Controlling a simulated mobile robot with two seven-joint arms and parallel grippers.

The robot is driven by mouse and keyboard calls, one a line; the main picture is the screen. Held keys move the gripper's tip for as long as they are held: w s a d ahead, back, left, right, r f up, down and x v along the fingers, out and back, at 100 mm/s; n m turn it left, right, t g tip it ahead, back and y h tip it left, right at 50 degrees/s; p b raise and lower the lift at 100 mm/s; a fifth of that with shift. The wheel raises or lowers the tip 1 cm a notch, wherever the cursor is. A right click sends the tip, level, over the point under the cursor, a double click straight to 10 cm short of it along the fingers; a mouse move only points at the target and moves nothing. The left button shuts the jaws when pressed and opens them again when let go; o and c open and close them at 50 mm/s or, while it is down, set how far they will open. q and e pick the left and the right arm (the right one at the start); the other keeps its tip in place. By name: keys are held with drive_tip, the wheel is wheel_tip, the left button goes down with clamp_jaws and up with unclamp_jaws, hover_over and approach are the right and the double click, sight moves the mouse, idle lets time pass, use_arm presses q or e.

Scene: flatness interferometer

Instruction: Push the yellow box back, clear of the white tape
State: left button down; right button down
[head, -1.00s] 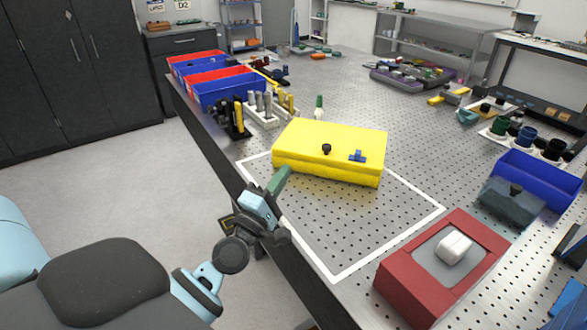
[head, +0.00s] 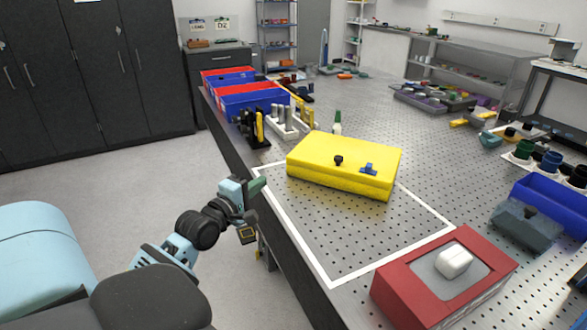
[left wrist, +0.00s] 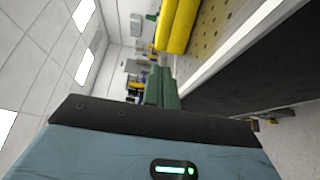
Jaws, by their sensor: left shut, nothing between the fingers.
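The yellow box (head: 338,172) lies flat on the perforated table, a black knob and a blue fitting on its top. The white tape (head: 303,245) outlines an area on the table. The box covers part of its back side, and its front part lies inside the outline. My left gripper (head: 258,186) is shut and empty at the table's left edge, left of the box and apart from it. In the left wrist view its green fingers (left wrist: 162,88) are together, with the yellow box (left wrist: 180,25) beyond them. My right gripper is not in view.
A red box with a white piece (head: 445,280) stands at the front right, near the tape. Blue and red bins (head: 250,100), a tool rack (head: 290,128) and a green-topped bottle (head: 337,123) stand behind the yellow box. A blue bin (head: 550,205) is at right. The taped area's front is bare.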

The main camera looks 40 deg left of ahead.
use_arm(q)
approach(300, 162)
drive_tip(key=w+a, duration=0.3)
drive_tip(key=shift+w+a+f, duration=0.1)
drive_tip(key=shift+w+a, duration=0.05)
drive_tip(key=shift+a, duration=0.1)
drive_tip(key=w+d, duration=0.2)
drive_tip(key=shift+w, duration=0.3)
drive_tip(key=shift+w+d, duration=0.25)
drive_tip(key=shift+w, duration=0.1)
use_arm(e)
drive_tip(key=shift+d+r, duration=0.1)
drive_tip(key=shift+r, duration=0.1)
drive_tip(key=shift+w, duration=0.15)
